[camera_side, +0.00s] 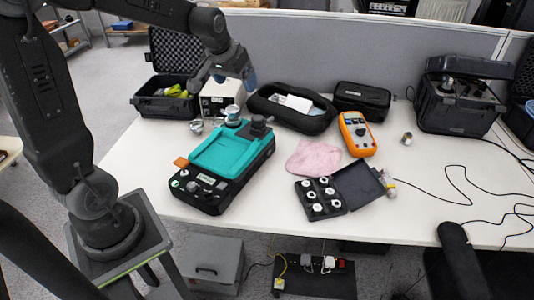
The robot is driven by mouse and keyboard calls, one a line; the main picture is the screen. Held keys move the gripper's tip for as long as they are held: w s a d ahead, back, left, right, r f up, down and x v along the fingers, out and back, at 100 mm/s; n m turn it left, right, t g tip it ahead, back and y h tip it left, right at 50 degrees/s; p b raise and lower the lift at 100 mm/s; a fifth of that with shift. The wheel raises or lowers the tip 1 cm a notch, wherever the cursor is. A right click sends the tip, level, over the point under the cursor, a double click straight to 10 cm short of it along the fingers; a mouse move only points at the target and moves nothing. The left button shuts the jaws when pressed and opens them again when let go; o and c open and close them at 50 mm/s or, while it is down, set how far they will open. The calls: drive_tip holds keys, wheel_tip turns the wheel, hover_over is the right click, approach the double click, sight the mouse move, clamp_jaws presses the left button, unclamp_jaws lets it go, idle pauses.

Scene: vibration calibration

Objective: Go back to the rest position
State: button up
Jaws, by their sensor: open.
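My gripper (247,78) hangs in the air at the upper middle, above the back of the teal and black calibration device (222,160). It is open and nothing shows between its fingers. The device lies on the white table, with a small metal cylinder (233,113) and a dark knob-like part (258,127) at its back end. My gripper is apart from both. My arm reaches in from the left.
An open black case (165,106) and a white box (219,95) stand behind the device. An orange multimeter (357,134), pink cloth (314,158), black pouch (292,107) and open box of metal pieces (321,197) lie to the right. A grey partition (330,48) closes the back.

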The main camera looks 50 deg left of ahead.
drive_tip(key=s+d+r+m+h, duration=0.1)
drive_tip(key=s+d+m, duration=0.1)
drive_tip(key=s+d, duration=0.6)
drive_tip(key=s+d+r+m+t, duration=0.1)
drive_tip(key=s+d+r+m, duration=0.1)
drive_tip(key=s+d, duration=0.6)
drive_tip(key=shift+s+m+h, duration=0.3)
drive_tip(key=shift+s+h, duration=0.1)
drive_tip(key=shift+s, duration=0.95)
